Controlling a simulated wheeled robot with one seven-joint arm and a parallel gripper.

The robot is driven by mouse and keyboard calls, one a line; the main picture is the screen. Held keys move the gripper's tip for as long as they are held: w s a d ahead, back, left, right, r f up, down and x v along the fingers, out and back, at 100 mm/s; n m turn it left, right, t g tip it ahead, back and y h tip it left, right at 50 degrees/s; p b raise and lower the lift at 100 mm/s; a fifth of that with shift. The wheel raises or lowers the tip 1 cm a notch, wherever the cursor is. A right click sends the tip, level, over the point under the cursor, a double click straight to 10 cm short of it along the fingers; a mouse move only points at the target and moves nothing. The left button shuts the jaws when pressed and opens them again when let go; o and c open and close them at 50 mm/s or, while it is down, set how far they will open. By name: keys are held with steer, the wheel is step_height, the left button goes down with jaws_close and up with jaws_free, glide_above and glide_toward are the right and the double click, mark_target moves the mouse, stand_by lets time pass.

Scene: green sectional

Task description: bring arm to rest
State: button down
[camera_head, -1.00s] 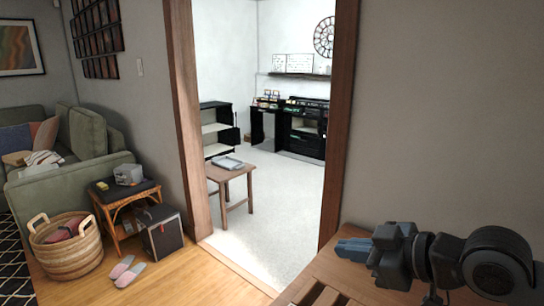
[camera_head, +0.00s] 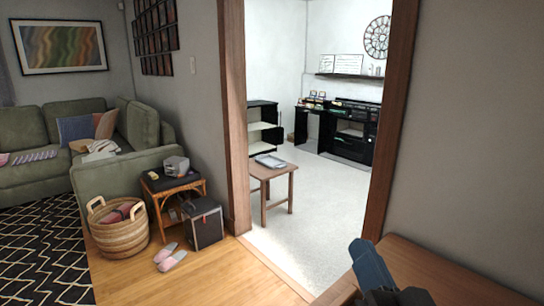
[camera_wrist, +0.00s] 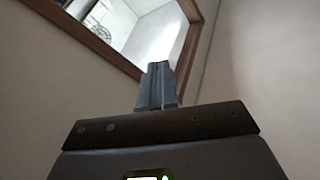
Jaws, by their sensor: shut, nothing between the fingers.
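My gripper (camera_head: 373,264) is at the lower right of the head view, in front of the wooden table at the right. Its blue-grey fingers are together and tilt upward. In the wrist view my gripper (camera_wrist: 158,68) points up toward the door frame and the wall, with its fingers closed and nothing between them. The rest of my arm is mostly cut off by the bottom edge of the head view.
A wooden table (camera_head: 440,275) stands at the lower right, close to my arm. The doorway's wooden frame (camera_head: 232,120) opens onto a pale-carpeted room. A wicker basket (camera_head: 122,238), a pair of slippers (camera_head: 170,258) and a black box (camera_head: 204,224) stand left. Wood floor between is clear.

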steer(key=s+d+f+g+h, duration=0.2)
steer(key=s+f, duration=0.6)
steer(key=s, duration=0.4)
steer(key=s+d+f+g+h, duration=0.25)
steer(key=s+f, duration=0.45)
steer(key=s, duration=0.6)
steer(key=s+d+n+g+y, duration=0.1)
steer(key=s+d+n, duration=0.3)
steer(key=s, duration=0.4)
steer(key=shift+s+d+y, duration=0.3)
steer(key=shift+d+y, duration=0.15)
